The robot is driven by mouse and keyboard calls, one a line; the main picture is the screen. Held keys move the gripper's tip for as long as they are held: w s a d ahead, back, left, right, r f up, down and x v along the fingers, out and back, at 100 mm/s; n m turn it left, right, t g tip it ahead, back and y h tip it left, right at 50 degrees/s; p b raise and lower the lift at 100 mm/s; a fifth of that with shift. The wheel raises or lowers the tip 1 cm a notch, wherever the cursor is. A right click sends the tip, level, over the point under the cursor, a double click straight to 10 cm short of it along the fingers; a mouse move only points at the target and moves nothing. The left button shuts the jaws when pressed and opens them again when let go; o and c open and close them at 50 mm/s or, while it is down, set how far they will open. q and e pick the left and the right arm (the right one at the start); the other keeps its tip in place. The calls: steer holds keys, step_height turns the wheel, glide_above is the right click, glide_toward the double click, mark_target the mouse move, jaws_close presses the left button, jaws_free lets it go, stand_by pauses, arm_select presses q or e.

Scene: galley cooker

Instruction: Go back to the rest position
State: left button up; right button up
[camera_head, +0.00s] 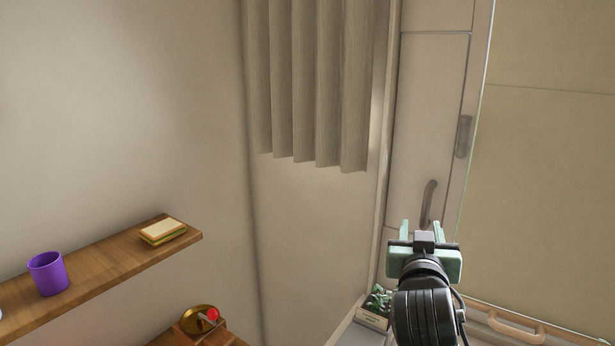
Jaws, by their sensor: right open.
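My right gripper (430,232) shows at the lower right of the head view, on the end of my black arm. Its pale green fingers point up and away, stand apart and hold nothing that I can see. It is in front of the pale door or panel (424,130) with a dark curved handle (429,203). My left gripper is not in this view.
A wooden shelf (105,268) on the left wall carries a purple cup (48,273) and a sponge (163,231). Below it is a brass item with a red knob (212,314). A potted plant (378,299) stands left of my arm. A pleated curtain (310,85) hangs behind.

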steer(key=s+d+f+n+g+y, duration=0.1)
steer(key=s+f+g+y, duration=0.15)
steer(key=s+f, duration=0.65)
steer(key=s+f+n+g+y, duration=0.1)
steer(key=s+f+g, duration=0.25)
steer(key=f, duration=1.15)
steer(key=s+a+f+n+g+y, duration=0.1)
steer(key=s+f+g, duration=0.1)
steer(key=s+f, duration=0.45)
steer(key=s+f+n+g, duration=0.1)
steer(key=s+f+g, duration=0.2)
steer(key=s, duration=0.7)
steer(key=s+a+f+n+g+y, duration=0.1)
steer(key=s+f+g, duration=0.1)
steer(key=s+f, duration=0.45)
step_height(320, 180, down, 28)
steer(key=s+g+b, duration=0.1)
steer(key=g+b, duration=0.1)
steer(key=b, duration=0.3)
steer(key=s+d+f+b, duration=0.1)
steer(key=s+f+b, duration=0.1)
steer(key=s+f, duration=0.7)
steer(key=s+d+f+b, duration=0.2)
steer(key=s+f+b, duration=0.1)
steer(key=s+f, duration=0.6)
step_height(320, 180, down, 5)
steer(key=shift+d+r+g, duration=0.15)
steer(key=shift+g, duration=0.25)
